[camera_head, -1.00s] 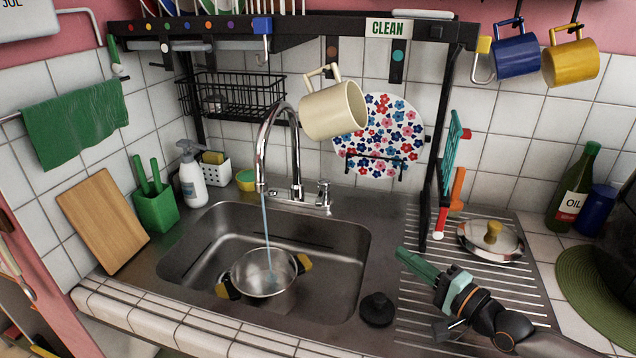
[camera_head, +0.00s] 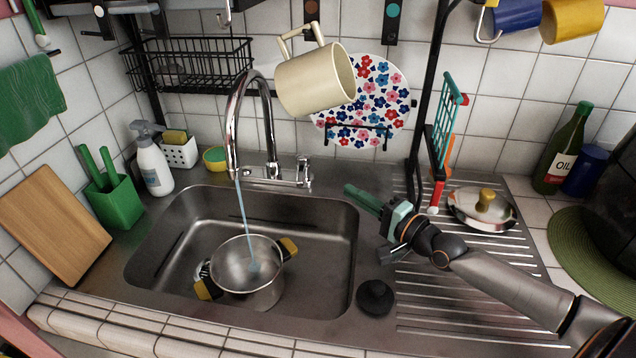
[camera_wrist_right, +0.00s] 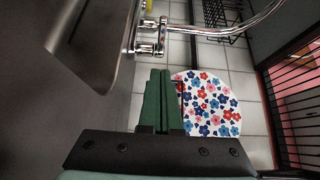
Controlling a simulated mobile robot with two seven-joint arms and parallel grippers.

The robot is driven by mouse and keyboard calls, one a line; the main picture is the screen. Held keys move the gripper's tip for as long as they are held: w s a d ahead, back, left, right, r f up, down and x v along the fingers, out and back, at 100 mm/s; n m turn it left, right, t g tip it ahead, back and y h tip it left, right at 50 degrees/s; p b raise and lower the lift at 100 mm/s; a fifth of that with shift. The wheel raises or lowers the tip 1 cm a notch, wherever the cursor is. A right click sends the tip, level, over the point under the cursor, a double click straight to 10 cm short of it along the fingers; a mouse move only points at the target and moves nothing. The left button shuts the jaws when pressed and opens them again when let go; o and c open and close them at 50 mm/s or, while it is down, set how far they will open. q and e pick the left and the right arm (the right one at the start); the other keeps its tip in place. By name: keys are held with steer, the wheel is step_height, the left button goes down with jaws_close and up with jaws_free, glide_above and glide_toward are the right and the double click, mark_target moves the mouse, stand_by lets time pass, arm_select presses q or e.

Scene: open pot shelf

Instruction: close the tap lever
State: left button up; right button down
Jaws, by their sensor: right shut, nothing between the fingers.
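The tap's lever (camera_head: 304,172) stands at the right end of the chrome tap base, behind the sink. The tap (camera_head: 232,110) arches over the sink, and water (camera_head: 246,230) runs from it into a steel pot (camera_head: 262,294). My right gripper (camera_head: 349,189), with green fingers, is shut and empty. It is to the right of the lever and a little nearer me, apart from it. In the right wrist view the lever (camera_wrist_right: 148,38) shows just beyond the closed fingertips (camera_wrist_right: 160,72). My left gripper is not in view.
A cream mug (camera_head: 310,84) hangs right of the tap, above the counter. A black stopper (camera_head: 375,297) and a pot lid (camera_head: 480,210) are on the drainer side.

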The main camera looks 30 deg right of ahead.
glide_toward(302, 169)
steer(key=w+d, duration=0.2)
steer(key=w, duration=0.1)
steer(key=shift+w+a+f+p, duration=0.1)
steer(key=shift+w+a+p, duration=0.15)
steer(key=shift+a, duration=0.35)
steer(key=shift+w+a+f+p, duration=0.2)
steer(key=shift+a+p, duration=0.1)
steer(key=shift+a, duration=0.3)
steer(key=shift+w+a+f+p, duration=0.1)
steer(key=shift+w+a+p, duration=0.15)
steer(key=shift+a, duration=0.35)
steer(key=shift+r, duration=0.1)
